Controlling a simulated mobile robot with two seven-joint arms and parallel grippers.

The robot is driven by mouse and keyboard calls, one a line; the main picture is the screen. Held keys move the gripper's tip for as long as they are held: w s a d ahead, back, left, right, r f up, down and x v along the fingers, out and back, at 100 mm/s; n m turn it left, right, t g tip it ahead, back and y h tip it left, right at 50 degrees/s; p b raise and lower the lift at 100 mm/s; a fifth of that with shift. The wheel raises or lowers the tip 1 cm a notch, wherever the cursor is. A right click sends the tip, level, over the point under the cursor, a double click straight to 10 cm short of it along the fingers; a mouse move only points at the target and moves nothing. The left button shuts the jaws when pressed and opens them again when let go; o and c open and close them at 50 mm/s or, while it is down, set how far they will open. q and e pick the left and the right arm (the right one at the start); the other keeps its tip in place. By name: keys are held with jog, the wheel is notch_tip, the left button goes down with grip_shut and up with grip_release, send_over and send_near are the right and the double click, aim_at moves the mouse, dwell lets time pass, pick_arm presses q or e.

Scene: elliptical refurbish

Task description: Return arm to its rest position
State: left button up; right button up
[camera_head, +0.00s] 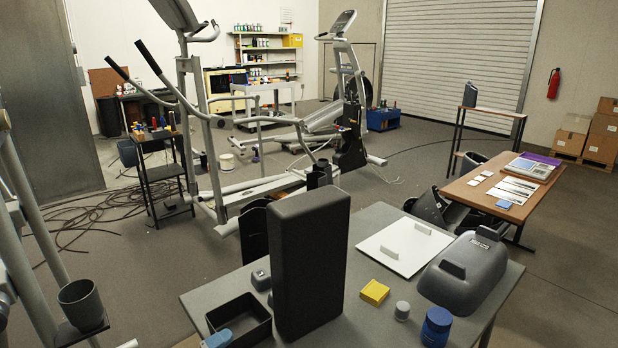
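Neither of my grippers shows in the head view, and no clear part of either arm can be made out. What they hold, if anything, is hidden from this view. A grey worktable (375,225) stands in front of me. A tall dark block (309,262) stands upright on it. A dark open tray (240,322) sits at the table's left end, with a blue item (217,339) at its front edge. A grey molded cover (464,272) lies at the right end.
The table also holds a white board (400,250), yellow pad (374,292), grey cup (402,310) and blue jar (436,326). Elliptical machine frames (215,140) stand beyond, with grey tubing (30,205) close at left. A wooden table (480,195) is at right. Cables lie on the floor.

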pick_arm(q)
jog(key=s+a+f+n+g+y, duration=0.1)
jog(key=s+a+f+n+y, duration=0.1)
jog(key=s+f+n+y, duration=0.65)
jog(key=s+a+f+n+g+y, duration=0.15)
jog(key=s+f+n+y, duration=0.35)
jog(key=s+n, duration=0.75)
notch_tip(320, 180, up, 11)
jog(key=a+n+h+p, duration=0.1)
jog(key=p, duration=1.4)
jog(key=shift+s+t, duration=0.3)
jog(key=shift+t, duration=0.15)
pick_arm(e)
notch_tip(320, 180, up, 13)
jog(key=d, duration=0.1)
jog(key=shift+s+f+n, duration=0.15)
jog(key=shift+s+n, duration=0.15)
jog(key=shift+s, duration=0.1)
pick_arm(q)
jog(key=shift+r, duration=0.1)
